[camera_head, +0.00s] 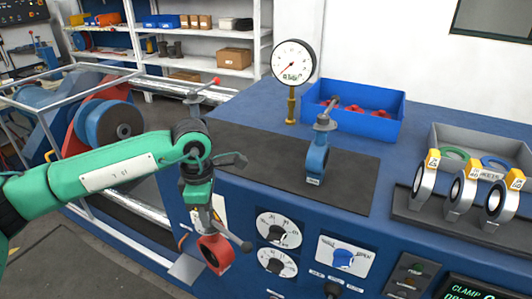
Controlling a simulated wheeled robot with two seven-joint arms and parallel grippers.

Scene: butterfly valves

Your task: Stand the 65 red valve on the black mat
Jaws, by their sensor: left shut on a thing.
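My left gripper (200,203) comes in on the green arm and points down, shut on a red valve (214,254). The red valve hangs tilted below the gripper, in front of the bench's front panel and lower in the picture than the mat. Its upper part is partly hidden by the gripper. I cannot read a number on it. The black mat (350,181) lies flat on the blue bench top. A blue valve (316,160) stands upright on the mat, right of its middle. My right gripper is not in view.
A pressure gauge (293,62) stands behind the mat, beside a blue bin (372,118) with red parts. The mat's left part looks clear.

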